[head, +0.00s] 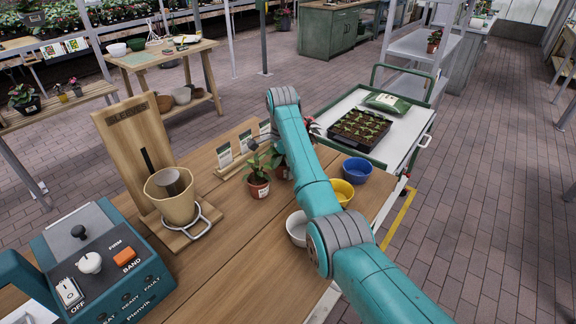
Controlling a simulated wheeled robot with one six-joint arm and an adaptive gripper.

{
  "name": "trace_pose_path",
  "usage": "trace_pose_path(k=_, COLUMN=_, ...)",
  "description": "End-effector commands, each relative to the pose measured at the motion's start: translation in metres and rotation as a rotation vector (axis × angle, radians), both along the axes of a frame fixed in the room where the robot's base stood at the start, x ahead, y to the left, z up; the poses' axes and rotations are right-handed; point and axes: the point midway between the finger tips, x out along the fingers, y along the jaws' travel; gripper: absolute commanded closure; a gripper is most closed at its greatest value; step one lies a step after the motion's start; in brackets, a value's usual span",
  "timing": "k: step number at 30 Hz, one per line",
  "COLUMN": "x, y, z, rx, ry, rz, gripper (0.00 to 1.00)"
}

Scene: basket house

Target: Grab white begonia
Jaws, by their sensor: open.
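A potted plant with dark green leaves stands in a terracotta pot with a white label (259,188) on the wooden table, left of my arm. A second terracotta pot (283,172) stands behind it, partly covered by my arm. Pinkish blooms (312,125) show just right of my arm, their pot hidden. I cannot make out any clearly white flower, so I cannot tell which plant is the white begonia. My gripper (264,138) shows only as a small dark part left of the arm, above the plants; it is open, and its fingertips are mostly hidden.
White (297,228), yellow (341,192) and blue (357,171) bowls stand right of the plants. A wooden stand with a beige pot (171,198) and a teal machine (100,270) are left. A cart (400,150) holds a seedling tray (359,131). The table's front middle is clear.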

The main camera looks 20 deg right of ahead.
Motion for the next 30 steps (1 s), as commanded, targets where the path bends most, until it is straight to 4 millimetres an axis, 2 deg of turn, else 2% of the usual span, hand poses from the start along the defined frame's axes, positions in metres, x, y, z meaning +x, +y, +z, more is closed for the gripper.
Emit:
trace_pose_path(k=5, x=0.0001, y=-0.0001, z=0.0001, rx=0.000, ry=-0.001, rz=-0.001, gripper=0.04)
trace_pose_path(k=8, x=0.0001, y=-0.0002, z=0.0001, rx=0.000, ry=-0.001, rz=-0.001, gripper=0.26)
trace_pose_path(k=12, x=0.0001, y=-0.0002, z=0.0002, rx=0.000, ry=0.000, rz=-0.001, gripper=0.61)
trace_pose_path(k=14, x=0.0001, y=-0.0003, z=0.0002, rx=0.000, ry=0.000, rz=-0.001, gripper=0.73)
trace_pose_path(k=25, x=0.0003, y=-0.0005, z=0.0014, rx=0.000, ry=-0.001, rz=-0.001, gripper=0.73)
trace_pose_path(k=30, x=0.0013, y=-0.0044, z=0.0089, rx=0.000, ry=-0.001, rz=-0.001, gripper=0.73)
